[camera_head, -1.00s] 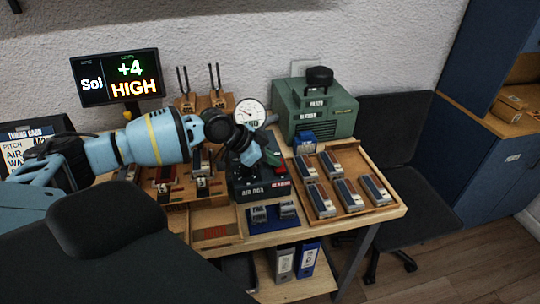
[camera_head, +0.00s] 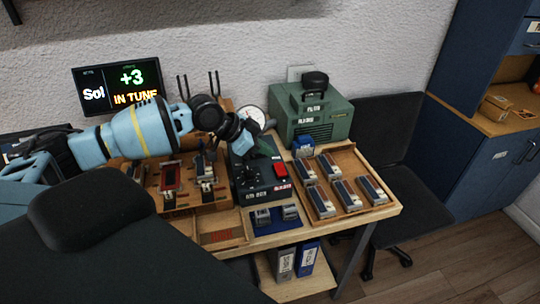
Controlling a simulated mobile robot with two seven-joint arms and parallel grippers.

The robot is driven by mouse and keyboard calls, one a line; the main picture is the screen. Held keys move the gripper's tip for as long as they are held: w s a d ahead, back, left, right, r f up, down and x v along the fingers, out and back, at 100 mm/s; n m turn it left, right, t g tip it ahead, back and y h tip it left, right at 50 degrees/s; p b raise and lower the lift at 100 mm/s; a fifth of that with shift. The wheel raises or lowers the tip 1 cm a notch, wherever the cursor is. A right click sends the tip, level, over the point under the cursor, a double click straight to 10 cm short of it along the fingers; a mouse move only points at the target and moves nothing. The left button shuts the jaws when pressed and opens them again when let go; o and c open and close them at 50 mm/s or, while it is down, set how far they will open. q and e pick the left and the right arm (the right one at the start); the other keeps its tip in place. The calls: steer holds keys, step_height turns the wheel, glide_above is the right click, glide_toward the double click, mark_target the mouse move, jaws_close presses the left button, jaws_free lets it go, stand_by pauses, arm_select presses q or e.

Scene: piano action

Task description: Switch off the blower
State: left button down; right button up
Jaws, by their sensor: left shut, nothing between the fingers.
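The green blower (camera_head: 335,122) with a black top stands at the back of the bench against the wall. In front of it is a black air box (camera_head: 255,188) with a bright red switch (camera_head: 280,170) on its top right. My left gripper (camera_head: 249,153) is shut and empty. It appears just above the back of the air box, left of the red switch and apart from it. My wrist covers part of the pressure gauge (camera_head: 252,112). My right gripper is out of view.
The screen (camera_head: 118,88) reads "Sol +3 IN TUNE". A wooden tray (camera_head: 347,158) with several grey-blue blocks lies right of the air box. A wooden rack (camera_head: 208,190) stands to its left, and a blue mat (camera_head: 275,225) with small blocks in front. A black chair (camera_head: 385,130) stands right.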

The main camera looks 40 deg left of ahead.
arm_select(q)
steer(key=v, duration=0.6)
steer(key=shift+s+d, duration=0.15)
steer(key=shift+s, duration=0.05)
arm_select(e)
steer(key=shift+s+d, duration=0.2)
arm_select(q)
steer(key=shift+r, duration=0.15)
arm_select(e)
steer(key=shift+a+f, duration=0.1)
